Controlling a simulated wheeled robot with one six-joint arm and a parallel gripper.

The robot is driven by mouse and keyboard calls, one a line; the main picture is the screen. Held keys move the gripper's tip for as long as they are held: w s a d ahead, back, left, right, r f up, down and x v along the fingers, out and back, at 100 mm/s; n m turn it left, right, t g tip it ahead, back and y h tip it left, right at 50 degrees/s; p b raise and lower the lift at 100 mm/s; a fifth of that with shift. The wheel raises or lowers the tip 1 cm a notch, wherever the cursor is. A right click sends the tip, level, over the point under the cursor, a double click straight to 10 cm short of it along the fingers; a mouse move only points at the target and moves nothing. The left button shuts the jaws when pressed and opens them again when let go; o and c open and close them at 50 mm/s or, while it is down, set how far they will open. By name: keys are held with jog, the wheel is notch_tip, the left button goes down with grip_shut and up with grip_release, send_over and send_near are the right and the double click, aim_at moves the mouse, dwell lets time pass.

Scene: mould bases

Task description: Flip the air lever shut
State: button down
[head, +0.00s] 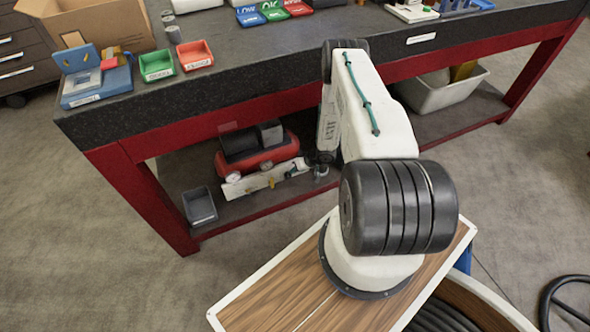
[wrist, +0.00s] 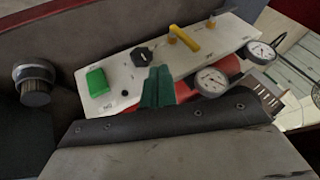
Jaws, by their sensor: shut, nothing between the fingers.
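The air lever is a small yellow bar (wrist: 184,40) on a white panel (wrist: 120,70). In the wrist view it lies slanted across the panel, toward its upper right end. The panel also shows in the head view (head: 250,184), on the lower shelf, with a small yellow part (head: 272,183). My gripper's green fingertips (wrist: 158,87) are shut, with nothing between them. In the wrist view they appear over the panel's near edge, below and left of the lever and apart from it. In the head view my arm hides much of the gripper.
The table top (head: 300,55) overhangs the shelf. A grey bin (head: 199,206) and a white tub (head: 440,93) flank the space.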

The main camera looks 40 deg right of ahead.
aim_at(272, 182)
jog(key=w+a+f, duration=0.4)
jog(key=a+f, duration=0.1)
jog(key=a, duration=0.1)
jog(key=shift+r, duration=0.15)
dwell(0.5)
